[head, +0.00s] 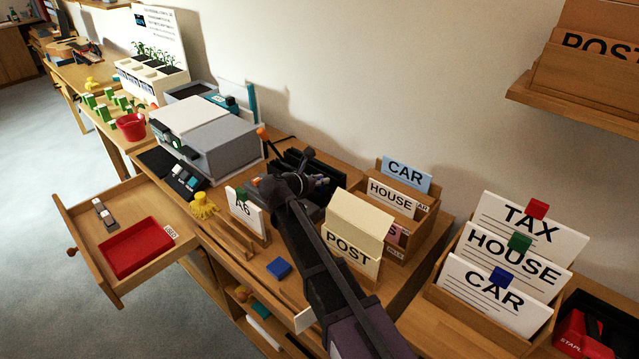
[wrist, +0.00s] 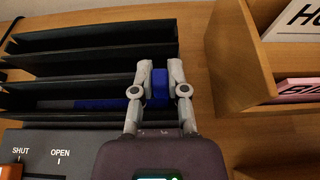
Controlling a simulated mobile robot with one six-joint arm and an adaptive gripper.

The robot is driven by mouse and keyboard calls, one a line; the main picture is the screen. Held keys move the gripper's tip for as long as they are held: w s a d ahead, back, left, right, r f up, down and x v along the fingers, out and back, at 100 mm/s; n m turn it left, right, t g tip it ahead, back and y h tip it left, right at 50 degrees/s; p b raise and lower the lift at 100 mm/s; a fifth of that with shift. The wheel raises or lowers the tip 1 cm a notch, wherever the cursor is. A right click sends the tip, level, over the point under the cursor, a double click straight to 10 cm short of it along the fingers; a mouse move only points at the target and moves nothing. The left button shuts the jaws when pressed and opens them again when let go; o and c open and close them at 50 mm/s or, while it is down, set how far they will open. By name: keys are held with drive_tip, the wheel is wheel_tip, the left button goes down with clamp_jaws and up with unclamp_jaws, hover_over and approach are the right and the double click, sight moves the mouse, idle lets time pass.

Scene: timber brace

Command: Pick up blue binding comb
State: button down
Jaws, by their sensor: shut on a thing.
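In the wrist view my gripper (wrist: 158,67) is shut on the blue binding comb (wrist: 160,84), whose blue end shows between the two fingers. A blue strip also shows in the front slot of the black rack (wrist: 95,42), left of the fingers. It looks like part of the same comb, but the left finger hides any join. In the head view my arm reaches to the black rack (head: 322,168) and hides the comb and most of the gripper.
A grey panel marked SHUT and OPEN (wrist: 45,150) lies in front of the rack. A wooden card box (wrist: 240,65) stands close on the right. The head view shows a POST box (head: 352,250), a blue block (head: 278,268) and an open drawer (head: 120,205).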

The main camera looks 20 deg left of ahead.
drive_tip(key=shift+r, duration=0.15)
wheel_tip(320, 180, up, 10)
drive_tip(key=p, duration=1)
drive_tip(key=shift+f, duration=0.2)
drive_tip(key=shift+r, duration=0.1)
